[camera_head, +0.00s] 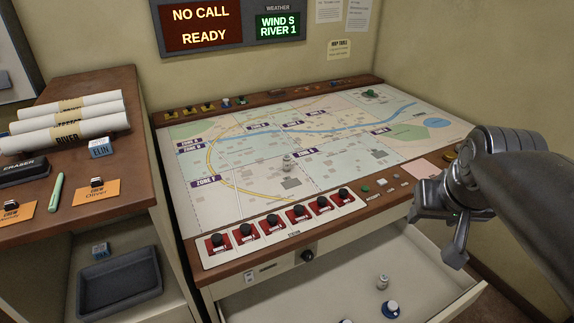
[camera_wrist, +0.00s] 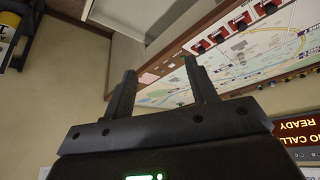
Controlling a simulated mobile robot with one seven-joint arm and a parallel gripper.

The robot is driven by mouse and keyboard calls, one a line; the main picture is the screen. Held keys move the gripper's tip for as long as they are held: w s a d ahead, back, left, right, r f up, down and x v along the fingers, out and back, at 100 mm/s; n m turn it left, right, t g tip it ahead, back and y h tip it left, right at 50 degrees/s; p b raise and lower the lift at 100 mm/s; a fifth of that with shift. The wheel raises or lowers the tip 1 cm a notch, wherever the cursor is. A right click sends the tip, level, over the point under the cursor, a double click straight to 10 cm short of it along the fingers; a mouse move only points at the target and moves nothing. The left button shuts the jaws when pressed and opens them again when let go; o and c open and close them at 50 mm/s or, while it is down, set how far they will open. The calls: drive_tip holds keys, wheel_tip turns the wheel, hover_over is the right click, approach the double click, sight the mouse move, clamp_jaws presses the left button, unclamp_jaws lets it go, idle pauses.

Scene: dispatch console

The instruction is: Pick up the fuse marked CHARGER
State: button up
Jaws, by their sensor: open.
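No lettering reading CHARGER can be made out, so I cannot tell which thing is that fuse. A small silver-grey cylinder (camera_head: 383,281) stands in the open drawer (camera_head: 330,291). A similar small grey piece (camera_head: 287,163) stands on the map table. My gripper (camera_head: 437,236) is at the right in the head view, above the drawer's right part and near the table's right front corner. It is open and empty, fingers apart, which also shows in the wrist view (camera_wrist: 160,70). No fuse shows between the fingers.
A blue-and-white round piece (camera_head: 390,309) lies in the drawer, with another cut off at the bottom edge. Red switches (camera_head: 272,225) with black knobs line the table's front.

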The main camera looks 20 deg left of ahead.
drive_tip(key=w+a+r+n, duration=0.2)
drive_tip(key=w+a, duration=0.5)
drive_tip(key=w, duration=0.6)
drive_tip(key=n+g+y, duration=0.1)
drive_tip(key=n+y, duration=0.3)
drive_tip(key=n, duration=0.1)
hover_over(288, 159)
drive_tip(key=s+d, duration=0.3)
drive_tip(key=s, duration=0.1)
wheel_tip(288, 159, down, 19)
drive_tip(key=x, duration=0.5)
drive_tip(key=shift+f, duration=0.5)
drive_tip(key=shift+w+d+x, duration=0.1)
drive_tip(key=shift+d+x, duration=0.05)
drive_tip(key=shift+x, duration=1.2)
drive_tip(key=shift+w+d+x, duration=0.1)
drive_tip(key=shift+d+x, duration=0.05)
drive_tip(key=shift+x, duration=1.15)
drive_tip(key=shift+c, duration=0.4)
drive_tip(key=c, duration=1)
